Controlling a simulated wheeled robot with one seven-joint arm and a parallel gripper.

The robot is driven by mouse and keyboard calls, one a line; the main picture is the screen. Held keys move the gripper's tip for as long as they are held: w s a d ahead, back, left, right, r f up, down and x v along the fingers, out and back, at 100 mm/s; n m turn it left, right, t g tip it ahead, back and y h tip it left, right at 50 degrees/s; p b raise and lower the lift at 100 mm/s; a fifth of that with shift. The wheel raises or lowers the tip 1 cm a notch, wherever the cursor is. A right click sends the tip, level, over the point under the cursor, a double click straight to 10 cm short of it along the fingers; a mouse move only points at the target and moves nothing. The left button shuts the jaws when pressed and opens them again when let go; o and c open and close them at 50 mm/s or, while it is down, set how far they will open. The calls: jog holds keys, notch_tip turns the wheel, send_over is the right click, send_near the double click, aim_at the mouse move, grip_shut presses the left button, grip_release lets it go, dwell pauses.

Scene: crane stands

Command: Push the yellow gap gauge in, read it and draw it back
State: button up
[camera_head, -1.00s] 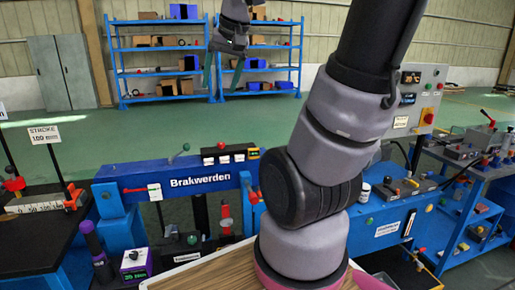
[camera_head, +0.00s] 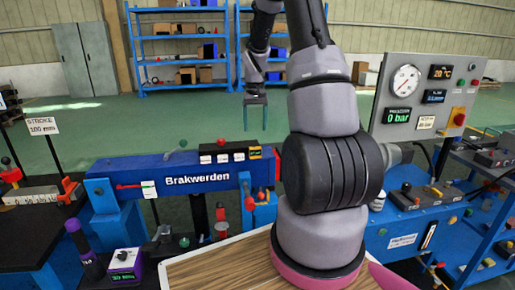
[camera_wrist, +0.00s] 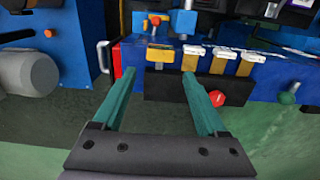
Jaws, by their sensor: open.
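My gripper (camera_head: 255,112) hangs behind the blue Brakwerden beam (camera_head: 140,171) in the head view, with its two teal fingers apart. In the wrist view my gripper (camera_wrist: 157,77) is open, with nothing between the fingers. A small yellow piece (camera_wrist: 160,54) sits at the left end of a row of white-and-yellow tags, ahead of the fingertips and apart from them. The same yellow-marked piece (camera_head: 255,153) shows at the right end of the beam's black panel in the head view. I cannot tell for sure that it is the gap gauge, nor read any marking.
A red knob (camera_wrist: 217,98) stands close to the right finger in the wrist view, and a green knob (camera_wrist: 287,98) is farther right. A grey console (camera_head: 420,100) with a dial and displays stands at right. Green floor (camera_head: 190,115) behind the beam is open.

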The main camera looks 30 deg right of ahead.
aim_at(255, 148)
notch_tip(255, 148, down, 10)
jog(key=shift+f, duration=0.1)
dwell(0.4)
